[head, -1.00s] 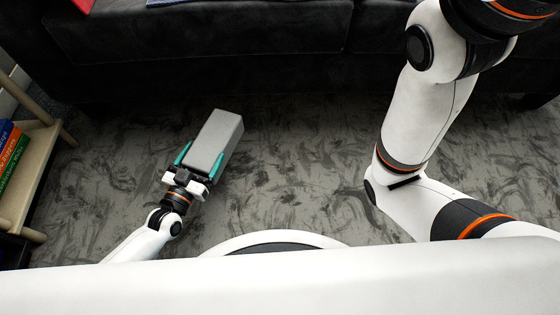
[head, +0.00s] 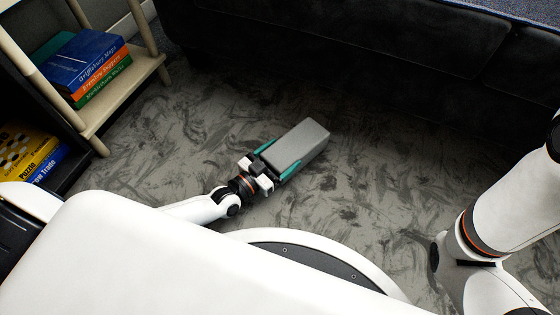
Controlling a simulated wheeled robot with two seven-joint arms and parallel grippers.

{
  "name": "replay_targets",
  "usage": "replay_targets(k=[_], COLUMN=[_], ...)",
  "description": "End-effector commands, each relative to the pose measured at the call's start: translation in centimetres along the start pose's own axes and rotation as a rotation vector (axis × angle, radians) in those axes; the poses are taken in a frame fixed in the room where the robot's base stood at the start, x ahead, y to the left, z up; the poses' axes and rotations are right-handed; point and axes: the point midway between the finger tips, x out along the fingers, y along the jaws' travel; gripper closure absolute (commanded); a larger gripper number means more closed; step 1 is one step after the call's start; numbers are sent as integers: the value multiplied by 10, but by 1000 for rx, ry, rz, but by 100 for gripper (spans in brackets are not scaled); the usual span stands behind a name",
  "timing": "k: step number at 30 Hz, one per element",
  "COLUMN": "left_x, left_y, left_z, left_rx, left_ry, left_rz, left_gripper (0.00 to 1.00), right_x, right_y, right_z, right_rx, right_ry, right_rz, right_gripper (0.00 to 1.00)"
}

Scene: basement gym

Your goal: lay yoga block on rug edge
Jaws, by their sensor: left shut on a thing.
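The grey yoga block (head: 301,145) is in the head view, right of the middle top of my base. My left gripper (head: 273,163) is shut on its near end, with teal fingers along its two sides. The block points away from me, up and to the right, over the grey mottled rug (head: 200,130). I cannot tell whether the block touches the rug. No clear rug edge shows near the block. My right arm shows at the lower right, but its gripper is out of view.
A dark sofa (head: 340,60) spans the top and right. A wooden shelf (head: 110,105) at the left holds a stack of books (head: 88,65), with boxed games (head: 30,155) below. The floor between shelf, sofa and block is clear.

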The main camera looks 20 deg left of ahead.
Motion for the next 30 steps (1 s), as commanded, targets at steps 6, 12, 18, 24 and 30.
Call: replay_targets(k=[6,12,18,24,30], left_x=[0,1,0,0,-26], left_y=[0,0,0,0,0], left_z=[-2,-6,-6,-3,1], left_rx=[1,0,0,0,0], left_ry=[-3,-3,-2,-2,5], left_rz=[0,1,0,0,0], left_gripper=[43,43,0,0,0], right_x=[-3,-4,-4,-3,15], right_y=[0,1,1,0,-3], right_z=[0,1,1,0,-6], right_rx=[0,0,0,0,0], right_ry=[2,2,2,2,2], right_rz=[0,0,0,0,0], right_gripper=[100,100,100,100,100])
